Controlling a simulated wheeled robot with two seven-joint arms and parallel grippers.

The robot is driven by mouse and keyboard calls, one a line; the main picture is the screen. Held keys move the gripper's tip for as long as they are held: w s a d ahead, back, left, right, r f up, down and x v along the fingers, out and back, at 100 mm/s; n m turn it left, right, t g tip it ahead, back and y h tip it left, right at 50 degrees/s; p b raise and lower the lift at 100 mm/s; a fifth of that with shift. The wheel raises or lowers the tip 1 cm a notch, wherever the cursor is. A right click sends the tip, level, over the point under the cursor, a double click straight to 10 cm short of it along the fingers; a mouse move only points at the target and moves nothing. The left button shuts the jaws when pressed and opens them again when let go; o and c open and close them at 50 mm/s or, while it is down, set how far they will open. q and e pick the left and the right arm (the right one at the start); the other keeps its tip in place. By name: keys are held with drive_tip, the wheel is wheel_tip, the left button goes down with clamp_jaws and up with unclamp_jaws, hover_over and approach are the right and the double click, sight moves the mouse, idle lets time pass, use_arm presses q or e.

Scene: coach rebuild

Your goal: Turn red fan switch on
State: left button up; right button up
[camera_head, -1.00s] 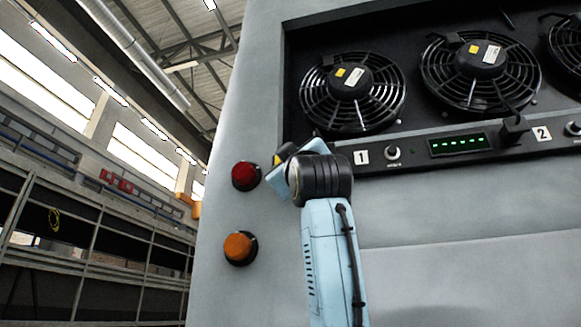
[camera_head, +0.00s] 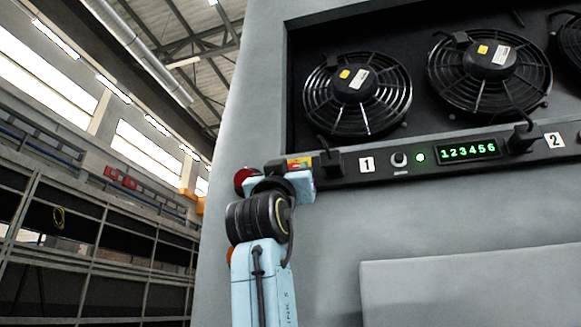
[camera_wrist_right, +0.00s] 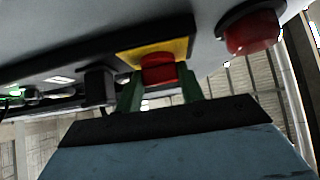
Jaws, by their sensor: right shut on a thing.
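The red fan switch (camera_wrist_right: 158,68) sits on a yellow plate at the panel's edge. It shows in the right wrist view between the two green fingers of my right gripper (camera_wrist_right: 160,86), which is shut on it. In the head view the yellow plate (camera_head: 299,162) shows at the left end of the panel strip, and my right gripper (camera_head: 298,178) is up against it and hides most of the switch. My left gripper is not in view.
A round red lamp or button (camera_head: 243,178) is just left of my right gripper; it also shows in the right wrist view (camera_wrist_right: 250,30). A black plug (camera_head: 331,162) stands close on the right. Caged fans (camera_head: 357,95) are above. The wall below the strip is mostly clear.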

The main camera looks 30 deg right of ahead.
idle(0.4)
drive_tip(key=o, duration=1)
drive_tip(key=b+v, duration=0.6)
drive_tip(key=v, duration=0.7)
drive_tip(key=shift+f, duration=0.15)
